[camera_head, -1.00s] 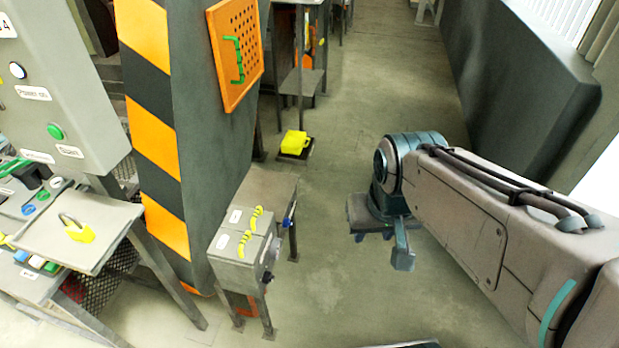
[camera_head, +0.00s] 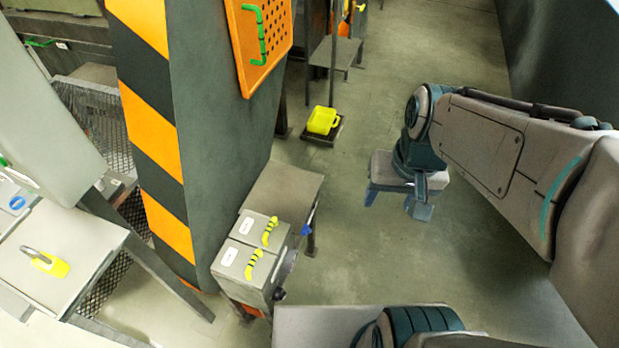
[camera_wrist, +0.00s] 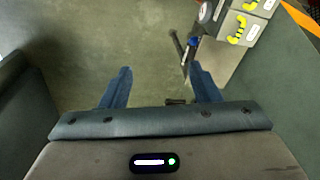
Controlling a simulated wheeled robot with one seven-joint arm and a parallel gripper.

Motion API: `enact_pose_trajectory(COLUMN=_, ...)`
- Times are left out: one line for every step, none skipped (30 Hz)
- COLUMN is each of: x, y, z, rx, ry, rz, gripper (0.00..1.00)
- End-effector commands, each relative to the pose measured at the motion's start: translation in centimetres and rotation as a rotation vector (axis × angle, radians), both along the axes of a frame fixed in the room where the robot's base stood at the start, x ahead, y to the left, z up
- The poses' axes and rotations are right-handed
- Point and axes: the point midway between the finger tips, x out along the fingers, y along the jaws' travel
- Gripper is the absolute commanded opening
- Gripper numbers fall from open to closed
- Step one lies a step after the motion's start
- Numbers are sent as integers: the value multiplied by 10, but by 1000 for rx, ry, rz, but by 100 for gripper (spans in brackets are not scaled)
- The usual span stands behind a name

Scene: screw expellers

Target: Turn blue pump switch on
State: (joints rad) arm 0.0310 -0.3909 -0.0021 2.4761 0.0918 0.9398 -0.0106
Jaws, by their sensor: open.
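In the wrist view my gripper (camera_wrist: 161,72) is open and empty between two blue fingers. The box (camera_wrist: 227,27) shows there at the upper right, beyond the right finger.
A striped orange-and-black pillar (camera_head: 150,130) with an orange pegboard (camera_head: 262,45) rises behind the box. A yellow canister (camera_head: 321,120) stands on the floor at the back. A small table (camera_head: 60,250) is at the left.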

Motion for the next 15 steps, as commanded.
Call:
enact_pose_trajectory(x=2, y=2, z=-32, rx=39, ry=66, rz=-28, gripper=56)
enact_pose_trajectory(x=3, y=4, z=-44, rx=67, ry=103, rz=-44, gripper=56)
enact_pose_trajectory(x=5, y=6, z=-61, rx=106, ry=154, rz=-66, gripper=56)
enact_pose_trajectory(x=6, y=8, z=-73, rx=138, ry=192, rz=-84, gripper=56)
enact_pose_trajectory(x=8, y=10, z=-84, rx=171, ry=230, rz=-101, gripper=56)
enact_pose_trajectory(x=10, y=14, z=-99, rx=215, ry=277, rz=-125, gripper=56)
enact_pose_trajectory(x=12, y=16, z=-111, rx=249, ry=311, rz=-142, gripper=56)
enact_pose_trajectory(x=14, y=18, z=-122, rx=285, ry=345, rz=-159, gripper=56)
enact_pose_trajectory(x=18, y=22, z=-136, rx=334, ry=386, rz=-183, gripper=56)
enact_pose_trajectory(x=20, y=24, z=-147, rx=370, ry=417, rz=-201, gripper=56)
enact_pose_trajectory(x=23, y=26, z=-157, rx=407, ry=447, rz=-220, gripper=56)
enact_pose_trajectory(x=27, y=29, z=-172, rx=457, ry=485, rz=-244, gripper=56)
enact_pose_trajectory(x=31, y=31, z=-182, rx=497, ry=513, rz=-262, gripper=56)
enact_pose_trajectory(x=34, y=33, z=-193, rx=536, ry=538, rz=-282, gripper=56)
enact_pose_trajectory(x=39, y=35, z=-207, rx=588, ry=570, rz=-307, gripper=56)
